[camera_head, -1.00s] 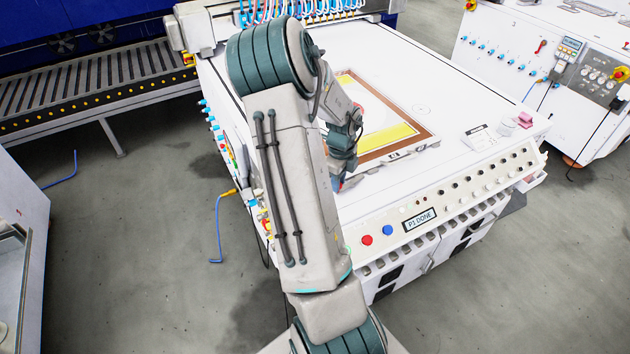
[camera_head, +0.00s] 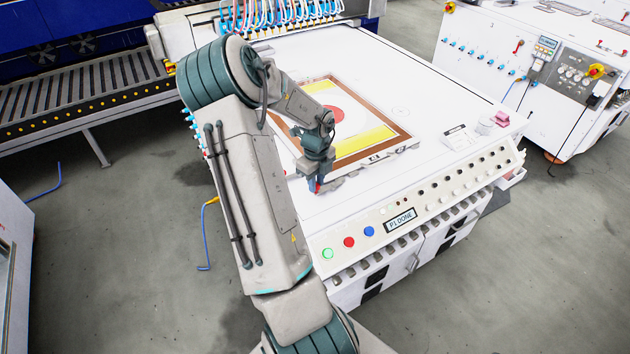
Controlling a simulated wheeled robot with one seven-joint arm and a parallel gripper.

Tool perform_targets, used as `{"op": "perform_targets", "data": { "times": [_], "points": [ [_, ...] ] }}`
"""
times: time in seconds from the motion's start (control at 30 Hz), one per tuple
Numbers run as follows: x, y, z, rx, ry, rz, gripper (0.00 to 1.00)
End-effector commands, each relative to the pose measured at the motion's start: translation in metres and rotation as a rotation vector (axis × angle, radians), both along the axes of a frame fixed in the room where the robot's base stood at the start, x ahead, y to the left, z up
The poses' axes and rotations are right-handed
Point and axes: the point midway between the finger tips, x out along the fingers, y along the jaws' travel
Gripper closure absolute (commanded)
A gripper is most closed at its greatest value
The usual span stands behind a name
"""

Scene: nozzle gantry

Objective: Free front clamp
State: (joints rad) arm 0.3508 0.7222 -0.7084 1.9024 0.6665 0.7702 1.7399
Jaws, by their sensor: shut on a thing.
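The front clamp (camera_head: 341,182) appears as a small grey part on the white table top, by the near-left corner of the brown-bordered frame (camera_head: 392,128). My gripper (camera_head: 316,187) points down at the left end of that part. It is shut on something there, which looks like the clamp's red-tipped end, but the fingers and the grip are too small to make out.
The control panel (camera_head: 440,195) with a "P1 DONE" display, buttons and knobs runs along the table's front edge. A pink object (camera_head: 501,118) and a label plate (camera_head: 456,136) lie at the right. Hoses and nozzles (camera_head: 262,14) line the back. The table's right part is mostly clear.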

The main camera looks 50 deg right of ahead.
Motion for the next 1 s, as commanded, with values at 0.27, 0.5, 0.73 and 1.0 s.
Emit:
{"op": "perform_targets", "data": {
  "times": [0.27, 0.5, 0.73, 1.0],
  "points": [
    [0.001, 0.0, 0.001, -0.003, -0.002, 0.002, 0.57],
    [0.002, 0.0, 0.01, -0.004, -0.004, 0.005, 0.57],
    [0.002, 0.0, 0.056, -0.006, -0.007, 0.004, 0.57],
    [0.002, -0.001, 0.114, -0.005, -0.006, 0.003, 0.57]
  ]
}}
